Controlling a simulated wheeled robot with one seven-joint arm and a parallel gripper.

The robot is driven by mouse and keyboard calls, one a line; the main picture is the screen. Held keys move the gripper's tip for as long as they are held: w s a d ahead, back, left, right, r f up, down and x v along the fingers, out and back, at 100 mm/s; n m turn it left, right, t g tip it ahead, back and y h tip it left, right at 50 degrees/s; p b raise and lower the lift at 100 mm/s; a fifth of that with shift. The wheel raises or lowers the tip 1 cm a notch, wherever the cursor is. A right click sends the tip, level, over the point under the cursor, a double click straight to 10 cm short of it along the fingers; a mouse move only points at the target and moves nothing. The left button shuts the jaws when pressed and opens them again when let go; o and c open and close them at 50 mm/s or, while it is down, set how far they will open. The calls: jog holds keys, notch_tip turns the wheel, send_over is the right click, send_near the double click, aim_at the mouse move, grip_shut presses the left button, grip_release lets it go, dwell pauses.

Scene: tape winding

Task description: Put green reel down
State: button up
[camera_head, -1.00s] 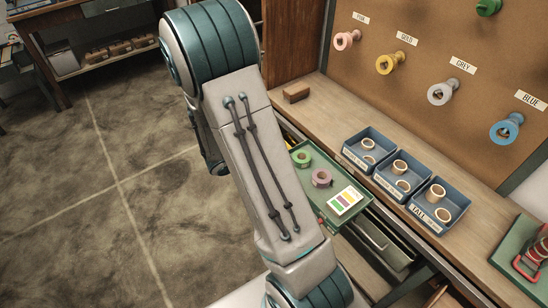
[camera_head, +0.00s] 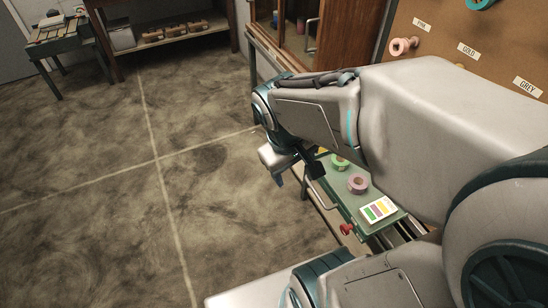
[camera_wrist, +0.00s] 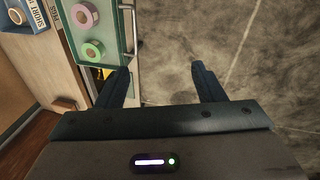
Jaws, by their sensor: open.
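The green reel (camera_head: 339,162) lies flat at the far end of a green tray (camera_head: 336,191). In the wrist view the green reel (camera_wrist: 93,50) shows its open hole, and nothing holds it. My gripper (camera_head: 297,176) is open and empty, left of the tray's end in the head view. In the wrist view the fingers (camera_wrist: 161,73) are spread over the floor. The left fingertip is near the tray's edge and apart from the reel.
A pink reel (camera_head: 357,183) and a colour-striped card (camera_head: 378,209) share the tray. A metal handle (camera_wrist: 131,32) runs along the tray's front. A pegboard (camera_head: 470,28) with reels on pegs stands behind my arm.

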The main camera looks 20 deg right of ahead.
jog(key=a+r+m, duration=0.1)
jog(key=s+a+r+m+t+y, duration=0.1)
jog(key=a+r+y, duration=0.1)
jog(key=a, duration=0.1)
jog(key=shift+s+a+m+t, duration=0.1)
jog(key=shift+s+m+t, duration=0.15)
jog(key=shift+m+t, duration=0.15)
